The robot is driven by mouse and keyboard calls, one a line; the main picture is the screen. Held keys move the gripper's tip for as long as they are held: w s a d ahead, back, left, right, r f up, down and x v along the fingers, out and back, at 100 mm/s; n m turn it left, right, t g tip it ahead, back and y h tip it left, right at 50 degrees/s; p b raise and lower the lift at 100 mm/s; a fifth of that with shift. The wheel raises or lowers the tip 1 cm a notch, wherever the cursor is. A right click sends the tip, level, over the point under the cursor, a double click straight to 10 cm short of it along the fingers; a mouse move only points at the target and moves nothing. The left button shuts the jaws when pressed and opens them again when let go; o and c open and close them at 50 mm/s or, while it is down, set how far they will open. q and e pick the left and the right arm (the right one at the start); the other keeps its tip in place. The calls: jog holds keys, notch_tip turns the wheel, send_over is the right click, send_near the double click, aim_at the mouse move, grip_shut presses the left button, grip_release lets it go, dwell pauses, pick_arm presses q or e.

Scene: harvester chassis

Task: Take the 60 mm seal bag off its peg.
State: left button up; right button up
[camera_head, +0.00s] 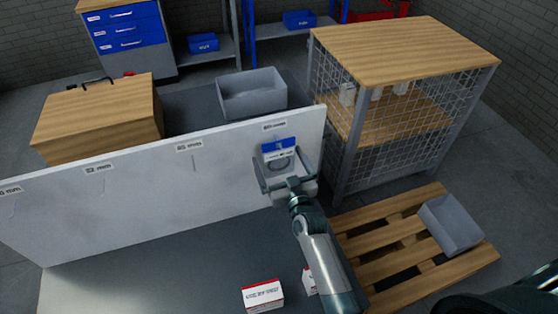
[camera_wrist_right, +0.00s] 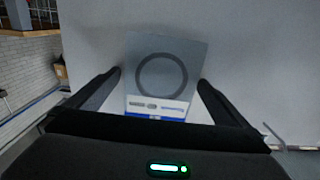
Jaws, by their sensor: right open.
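The seal bag (camera_head: 280,150) hangs on the white panel (camera_head: 140,190) below the rightmost label (camera_head: 274,125), whose figure is too small to read surely. It has a blue and white header and a dark ring inside. In the right wrist view the bag (camera_wrist_right: 160,75) shows the ring, with its printed header toward the gripper. My right gripper (camera_head: 284,168) is open in front of the bag. Its fingers stand one on each side of the bag, apart from it. The peg itself is hidden. My left gripper is not in view.
Other labels (camera_head: 189,146) line the panel, with no bags below them. A red and white box (camera_head: 263,295) lies on the grey bench top, another partly behind my right arm. A grey bin (camera_head: 251,92) stands behind the panel. A mesh-sided cage (camera_head: 400,110) and a pallet (camera_head: 395,225) stand right.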

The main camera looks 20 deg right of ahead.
jog(key=c, duration=1.1)
jog(key=shift+r+b, duration=0.4)
jog(key=shift+r, duration=0.35)
jog(key=shift+s+d+b, duration=0.15)
jog(key=shift+s+b, duration=0.9)
jog(key=shift+s, duration=3.45)
jog(key=shift+s+d+b, duration=0.15)
jog(key=shift+s+b, duration=0.85)
jog(key=shift+s, duration=3.5)
